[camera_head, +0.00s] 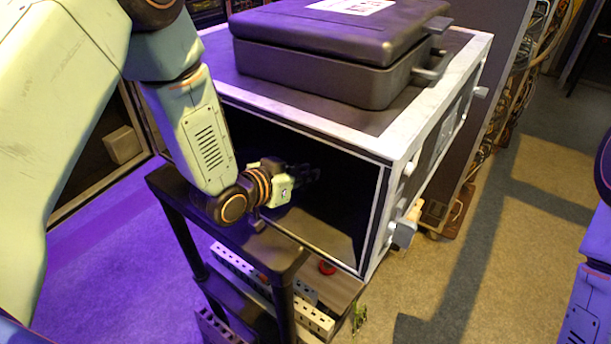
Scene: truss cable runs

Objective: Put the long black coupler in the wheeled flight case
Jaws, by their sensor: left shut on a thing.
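The flight case (407,140) stands in the middle with pale metal edges and an open, dark front. My left arm comes in from the left, and my left gripper (306,175) reaches through the opening into the case. It is shut on a dark thing, which I take to be the long black coupler. The coupler's outline is lost against the black fingers and the dark interior. I cannot tell whether it touches the case floor. My right gripper is not in view.
A closed black hard case (335,60) lies on top of the flight case. A dark stand (215,238) is close in front of the opening, with pale socket strips (300,315) below. Cables hang on a rack at the back right. Carpet on the right is mostly clear.

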